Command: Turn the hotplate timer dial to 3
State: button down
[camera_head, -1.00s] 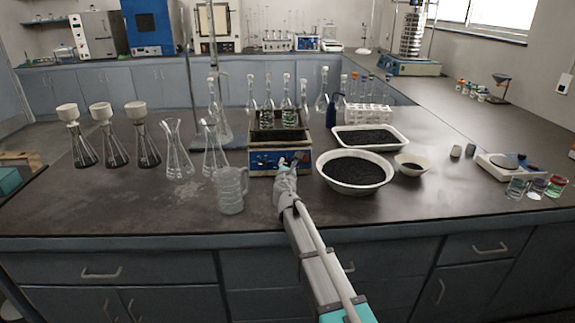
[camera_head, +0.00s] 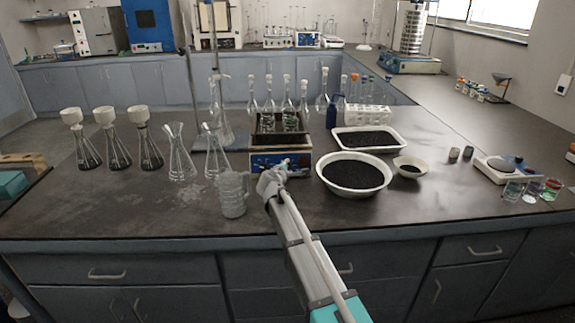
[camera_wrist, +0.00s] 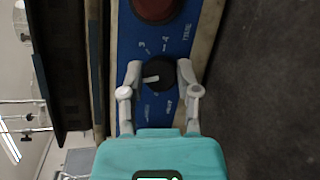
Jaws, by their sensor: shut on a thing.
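The dial's white pointer mark points left in the wrist view. A printed 3 is up and left of the dial, away from the pointer's line. Other printed marks around it are hard to read. In the head view my gripper (camera_head: 284,170) is at the panel and hides part of it.
A dark red knob (camera_wrist: 154,7) sits beside the dial. A glass beaker (camera_head: 232,195) stands close left of my wrist. A white bowl of black grains (camera_head: 355,188) stands to the right. Flasks and a stand crowd the left and back.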

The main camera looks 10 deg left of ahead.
jog(key=m+p, duration=0.1)
jog(key=m, duration=0.1)
jog(key=m+g+p, duration=0.1)
jog(key=m, duration=0.1)
jog(key=m+g+p, duration=0.1)
jog(key=m, duration=0.1)
jog(key=shift+w+r, duration=0.15)
jog(key=shift+r, duration=0.1)
jog(key=m+g+p, duration=0.1)
jog(key=m+p, duration=0.1)
jog(key=m, duration=0.1)
jog(key=shift+g+y, duration=0.3)
jog(key=shift+f+m+g+y+p, duration=0.15)
jog(key=shift+m+g+y+p, duration=0.35)
jog(key=shift+m, duration=0.9)
jog(key=shift+c, duration=1.7)
grip_release()
jog(key=shift+f, duration=0.1)
